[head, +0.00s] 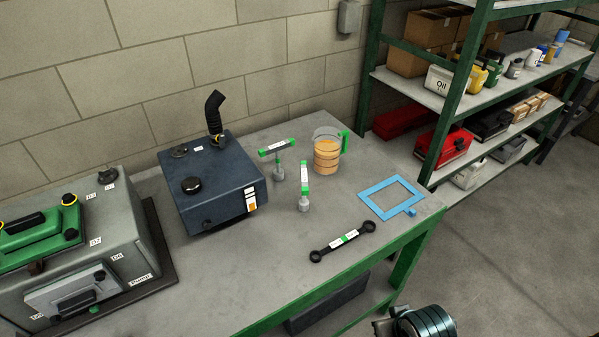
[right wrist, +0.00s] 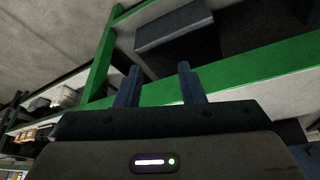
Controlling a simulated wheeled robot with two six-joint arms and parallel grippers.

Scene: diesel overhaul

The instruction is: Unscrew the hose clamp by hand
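A dark blue tank (head: 212,180) stands on the grey workbench (head: 285,240), left of the middle in the head view. A black bent hose (head: 214,108) rises from its top at the back. A small clamp with a yellow mark (head: 216,137) sits around the hose's base; its screw is too small to make out. My right gripper (right wrist: 160,76) is open and empty in the right wrist view, beside the bench's green frame and far from the clamp. My left gripper is in neither view.
A grey engine block (head: 85,245) with a green cover stands at the left. A green shelf rack (head: 462,95) stands at the right.

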